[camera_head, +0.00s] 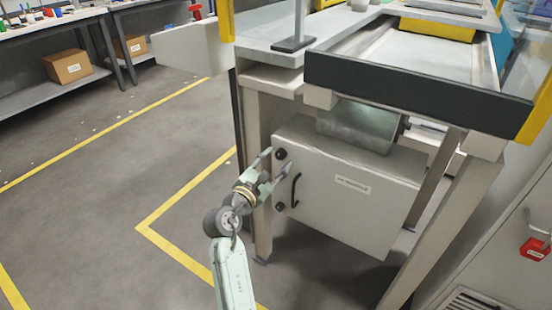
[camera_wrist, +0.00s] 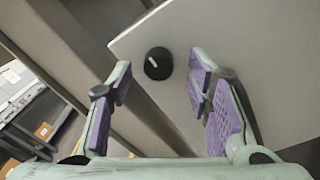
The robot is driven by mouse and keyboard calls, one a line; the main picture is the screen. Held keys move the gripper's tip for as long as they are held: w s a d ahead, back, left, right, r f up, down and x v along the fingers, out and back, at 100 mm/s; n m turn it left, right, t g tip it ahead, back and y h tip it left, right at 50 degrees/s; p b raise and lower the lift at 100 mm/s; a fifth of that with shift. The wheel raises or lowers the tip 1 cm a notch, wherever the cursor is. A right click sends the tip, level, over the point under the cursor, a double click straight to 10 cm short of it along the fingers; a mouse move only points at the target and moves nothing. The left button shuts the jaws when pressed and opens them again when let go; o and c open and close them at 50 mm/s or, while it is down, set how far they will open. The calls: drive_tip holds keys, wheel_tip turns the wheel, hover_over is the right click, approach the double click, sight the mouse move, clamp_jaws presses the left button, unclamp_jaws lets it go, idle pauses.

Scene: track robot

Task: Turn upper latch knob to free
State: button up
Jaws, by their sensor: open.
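The upper latch knob (camera_head: 281,154) is a small black round knob near the top left corner of a light grey cabinet door (camera_head: 350,210). In the wrist view the knob (camera_wrist: 158,63) has a white pointer line on its face and sits ahead of my gripper, between the lines of the two fingers. My gripper (camera_head: 272,163) is open and empty, just in front of the door's upper left. In the wrist view its purple-padded fingers (camera_wrist: 160,82) stand wide apart. Neither finger visibly touches the knob. A lower black knob (camera_head: 281,207) is on the same door edge.
A black curved handle (camera_head: 295,190) is on the door between the knobs. A table leg (camera_head: 257,160) stands close to the left of the cabinet. A tray with a dark front edge (camera_head: 415,90) overhangs above. Floor at the left is clear.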

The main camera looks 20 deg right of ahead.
drive_tip(key=shift+w+d, duration=0.45)
drive_tip(key=shift+c, duration=0.5)
clamp_jaws()
